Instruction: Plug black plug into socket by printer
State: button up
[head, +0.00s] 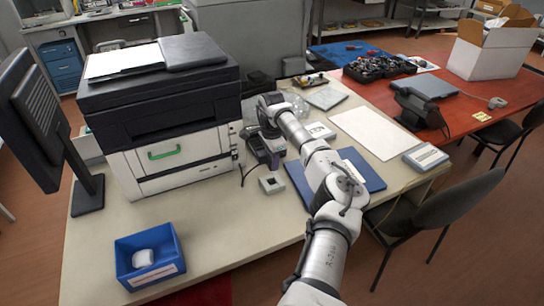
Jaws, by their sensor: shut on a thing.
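The printer (163,110), dark above and white below with a green handle, stands on the left of the beige table. The socket (271,183), a small pale box with a dark square opening on top, sits on the table right of the printer. My gripper (273,162) is just behind and above the socket, pointing down and apart from it. It is shut on the black plug, which is too small and covered to make out. A thin black cable (242,173) hangs beside the gripper on its left.
A blue bin (149,259) with a white item stands at the front left, and a monitor (40,120) at the far left. A blue folder (300,180) lies under my arm. Bare tabletop (225,230) lies in front of the socket.

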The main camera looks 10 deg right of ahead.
jog(key=shift+f+b, duration=1.35)
jog(key=shift+f, duration=1.3)
jog(key=shift+f+b, duration=0.6)
jog(key=shift+f, duration=0.55)
dwell(0.6)
jog(key=o, duration=1)
jog(key=shift+r, duration=0.1)
